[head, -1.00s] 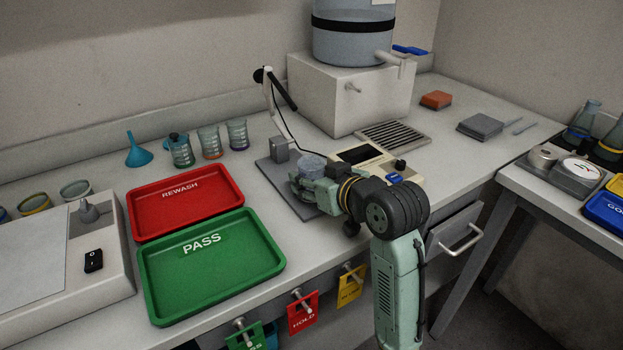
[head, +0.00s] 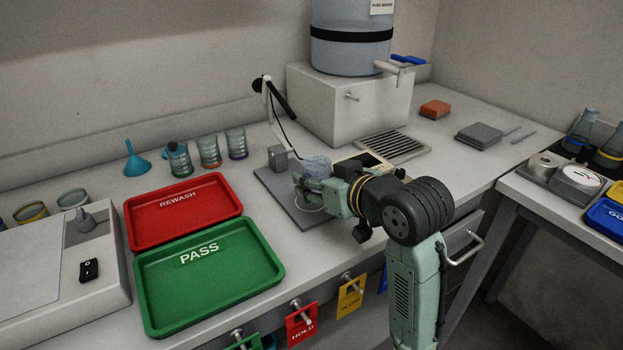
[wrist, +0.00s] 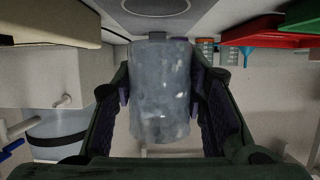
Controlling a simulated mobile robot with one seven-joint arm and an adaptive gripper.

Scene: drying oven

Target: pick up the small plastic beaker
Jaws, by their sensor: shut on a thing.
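The small plastic beaker (head: 317,164) is clear and greyish. It is held above a grey plate (head: 272,183) with a pale ring mark. My gripper (head: 313,184) is shut around the beaker's sides. In the wrist view, the beaker (wrist: 162,95) fills the space between the two dark fingers of my gripper (wrist: 160,92), with a finger on each side. The fingers and arm hide part of the beaker in the head view.
A green PASS tray (head: 165,318) and red REWASH tray (head: 140,237) lie to the left. Several beakers with coloured bands, such as one (head: 209,152), stand behind. A large white box (head: 340,105) with a water tank (head: 350,50) stands behind right.

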